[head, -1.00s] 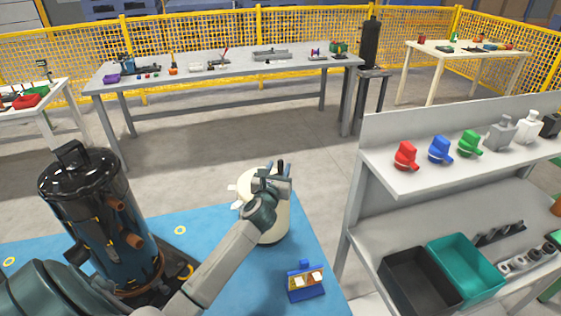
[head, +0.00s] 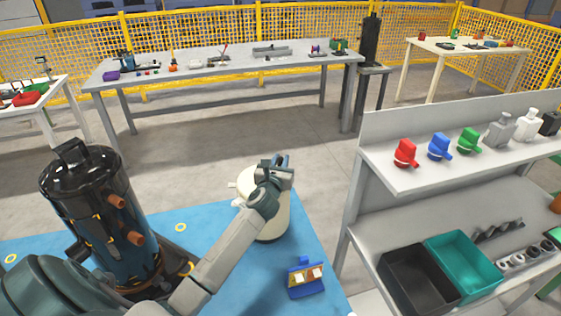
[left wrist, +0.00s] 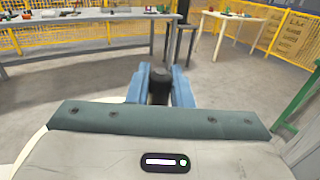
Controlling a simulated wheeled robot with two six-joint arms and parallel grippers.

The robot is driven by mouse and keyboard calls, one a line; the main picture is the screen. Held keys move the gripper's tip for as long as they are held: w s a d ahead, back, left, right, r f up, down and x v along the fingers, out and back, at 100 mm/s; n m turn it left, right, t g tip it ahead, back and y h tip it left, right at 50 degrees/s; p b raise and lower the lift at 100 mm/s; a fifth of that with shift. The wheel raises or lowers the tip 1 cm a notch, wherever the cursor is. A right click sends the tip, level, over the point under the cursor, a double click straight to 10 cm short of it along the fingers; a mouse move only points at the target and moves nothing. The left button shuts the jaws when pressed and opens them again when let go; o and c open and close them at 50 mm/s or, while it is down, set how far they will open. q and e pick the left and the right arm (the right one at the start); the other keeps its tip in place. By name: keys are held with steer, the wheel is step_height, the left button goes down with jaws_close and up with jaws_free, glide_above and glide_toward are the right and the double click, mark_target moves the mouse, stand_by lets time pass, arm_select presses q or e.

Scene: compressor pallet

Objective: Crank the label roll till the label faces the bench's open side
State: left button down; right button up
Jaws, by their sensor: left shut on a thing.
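The cream label roll (head: 270,229) stands upright near the right edge of the blue bench mat (head: 210,238) in the head view. A small pale piece sticks out at its left side; no label can be made out on the visible side. My left gripper (head: 281,161) is over the roll's top and hides part of it. In the left wrist view its blue fingers are shut on a black crank knob (left wrist: 160,85). The crank arm is hidden below the gripper. My right gripper is not in view.
A dark compressor tank (head: 85,205) stands on the mat at left. A grey shelf (head: 400,185) with coloured valves and bins stands at right. Floor beyond the mat is clear.

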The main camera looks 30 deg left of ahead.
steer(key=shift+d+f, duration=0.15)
